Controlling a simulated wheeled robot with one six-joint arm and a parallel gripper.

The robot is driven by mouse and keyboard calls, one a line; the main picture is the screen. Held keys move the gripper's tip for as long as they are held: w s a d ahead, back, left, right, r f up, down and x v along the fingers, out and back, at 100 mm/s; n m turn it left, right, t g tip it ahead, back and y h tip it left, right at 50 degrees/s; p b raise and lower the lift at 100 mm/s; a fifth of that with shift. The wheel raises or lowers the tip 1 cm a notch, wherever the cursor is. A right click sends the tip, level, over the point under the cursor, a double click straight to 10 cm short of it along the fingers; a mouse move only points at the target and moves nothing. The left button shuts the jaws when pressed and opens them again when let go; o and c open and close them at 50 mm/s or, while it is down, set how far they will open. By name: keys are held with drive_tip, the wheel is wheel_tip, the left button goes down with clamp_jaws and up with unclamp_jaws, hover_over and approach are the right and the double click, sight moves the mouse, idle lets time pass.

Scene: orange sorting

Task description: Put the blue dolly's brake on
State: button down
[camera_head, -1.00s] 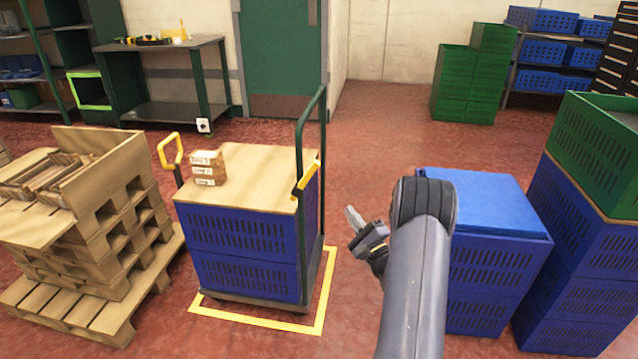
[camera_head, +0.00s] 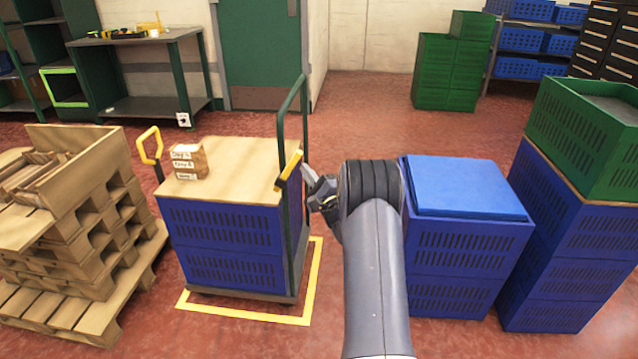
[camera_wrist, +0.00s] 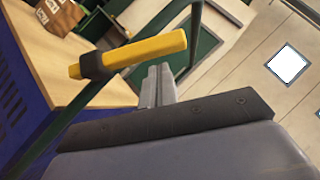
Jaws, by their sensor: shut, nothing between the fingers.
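The blue dolly is a low cart bearing two stacked blue crates (camera_head: 225,245) under a tan board (camera_head: 235,165), with a tall green push handle (camera_head: 281,130) at its right side. A yellow lever (camera_head: 288,170) sits on the handle's near post, tilted with its upper end to the right. In the wrist view the yellow lever (camera_wrist: 130,55) crosses just beyond my fingers. My gripper (camera_head: 309,175) is shut and empty, just right of the lever. It also shows in the wrist view (camera_wrist: 158,82). Whether the fingertips touch the lever I cannot tell.
A yellow loop handle (camera_head: 150,150) stands at the dolly's left and small labelled boxes (camera_head: 188,160) sit on its board. A yellow floor outline (camera_head: 250,312) surrounds it. Pallets (camera_head: 90,240) stand left; a blue-lidded crate stack (camera_head: 460,240) stands right, close to my arm.

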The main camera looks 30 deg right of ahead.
drive_tip(key=shift+w+a+r, duration=0.2)
drive_tip(key=shift+a+r, duration=0.05)
drive_tip(key=shift+a, duration=0.05)
drive_tip(key=shift+r, duration=0.15)
